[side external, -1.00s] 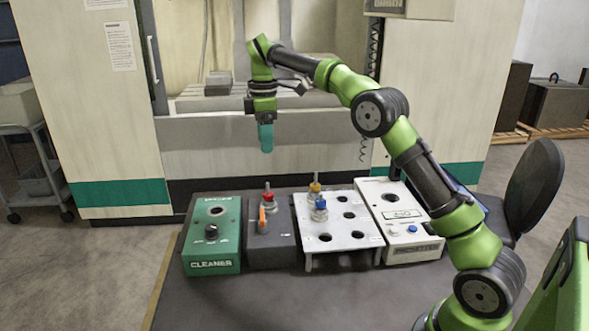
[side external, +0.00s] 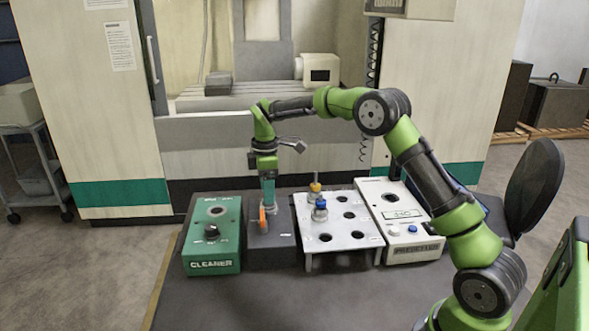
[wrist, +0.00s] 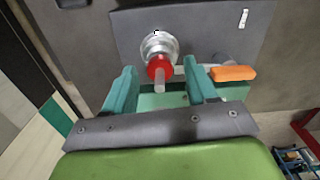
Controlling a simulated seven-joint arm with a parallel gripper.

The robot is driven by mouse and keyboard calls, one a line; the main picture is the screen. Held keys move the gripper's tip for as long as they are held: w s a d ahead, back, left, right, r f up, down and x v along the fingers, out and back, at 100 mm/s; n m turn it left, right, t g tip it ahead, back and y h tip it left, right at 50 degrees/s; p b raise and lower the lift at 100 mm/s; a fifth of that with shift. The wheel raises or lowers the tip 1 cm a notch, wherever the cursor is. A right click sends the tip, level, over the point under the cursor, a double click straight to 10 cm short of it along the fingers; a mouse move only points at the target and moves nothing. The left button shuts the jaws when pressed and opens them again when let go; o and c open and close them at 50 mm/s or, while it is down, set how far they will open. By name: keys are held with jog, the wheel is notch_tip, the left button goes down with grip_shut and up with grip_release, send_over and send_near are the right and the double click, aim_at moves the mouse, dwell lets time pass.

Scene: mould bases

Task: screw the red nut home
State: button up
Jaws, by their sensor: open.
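The red nut (wrist: 158,66) shows in the wrist view at the top of a silver holder (wrist: 160,45) on the dark grey block (side external: 284,222), with a thin metal rod sticking out of the nut. My gripper (wrist: 160,70) is open, with one teal finger on each side of the nut and a gap visible on both sides. In the side view my gripper (side external: 268,203) points down over the grey block, and its fingers hide the red nut there.
An orange-handled piece (wrist: 234,73) stands on the same block, close to my right finger in the wrist view. A white plate (side external: 352,236) with holes carries holders with yellow (side external: 315,187) and blue (side external: 321,203) nuts. A green cleaner box (side external: 213,235) and white presetter (side external: 410,230) flank them.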

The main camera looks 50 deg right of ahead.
jog(key=shift+c, duration=0.3)
grip_shut()
jog(key=m, duration=0.5)
jog(key=shift+m, duration=0.4)
jog(key=m, duration=0.6)
jog(key=shift+r, duration=0.1)
jog(key=m, duration=0.6)
jog(key=shift+m, duration=0.3)
jog(key=m, duration=0.5)
jog(key=shift+d+m, duration=0.1)
jog(key=shift+m, duration=0.3)
